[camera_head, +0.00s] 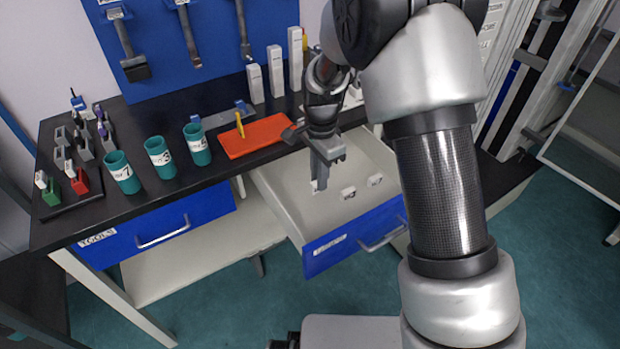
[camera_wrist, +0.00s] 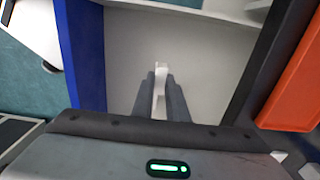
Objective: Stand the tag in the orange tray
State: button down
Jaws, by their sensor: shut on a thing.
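My gripper (camera_head: 321,172) points down into the open drawer (camera_head: 290,205). In the wrist view my gripper (camera_wrist: 161,100) has its two fingers shut on a small white tag (camera_wrist: 160,70), whose end sticks out past the fingertips. In the head view only a small white bit of the tag (camera_head: 315,185) shows by the fingertips. I cannot tell whether it touches the drawer floor. The orange tray (camera_head: 262,136) lies flat on the black bench behind and left of my gripper. Its edge also shows at the right of the wrist view (camera_wrist: 293,85).
Two more small white tags (camera_head: 348,192) (camera_head: 375,180) lie in the drawer, right of my gripper. A yellow upright piece (camera_head: 240,124) is at the tray. Teal labelled cups (camera_head: 160,157) stand left of the tray. White blocks (camera_head: 276,70) stand behind it.

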jog(key=w+a+r+p, duration=0.5)
jog(key=w+r, duration=0.2)
jog(key=r, duration=0.2)
jog(key=w+a+r+p, duration=0.5)
jog(key=w+r+p, duration=0.1)
jog(key=r, duration=0.2)
jog(key=f, duration=0.9)
jog(key=shift+w+d+f, duration=0.15)
jog(key=shift+w+f, duration=0.1)
jog(key=shift+f, duration=0.1)
jog(key=shift+f, duration=0.15)
jog(key=c, duration=1.7)
grip_release()
jog(key=shift+c, duration=0.2)
